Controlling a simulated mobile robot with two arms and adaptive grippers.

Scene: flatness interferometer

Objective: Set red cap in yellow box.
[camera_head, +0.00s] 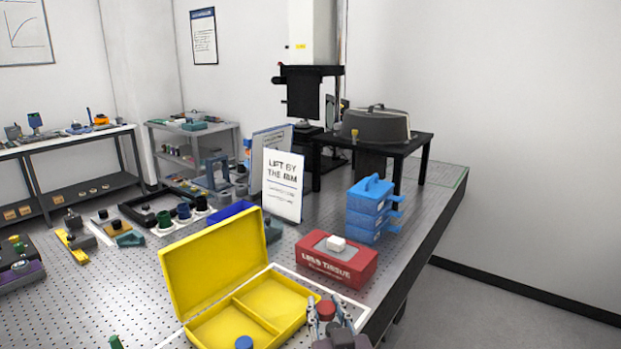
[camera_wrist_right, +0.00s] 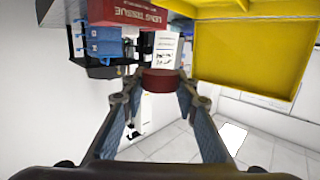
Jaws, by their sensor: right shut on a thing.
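The yellow box (camera_head: 212,262) stands open on the perforated table, its lid raised at the left and its inside split by a divider. It also shows in the wrist view (camera_wrist_right: 250,50). My right gripper (camera_head: 328,316) is at the right of the box's near right corner. It is shut on the red cap (camera_head: 326,308), which shows between the fingertips in the wrist view (camera_wrist_right: 160,82). The cap is outside the box's compartments in the head view. The fingers hide part of its sides. My left gripper is not in view.
A red tissue box (camera_head: 338,265) stands behind my right gripper, with blue stacked cases (camera_head: 368,215) beyond. A white sign (camera_head: 283,185) stands behind the yellow box. Several small parts lie at left.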

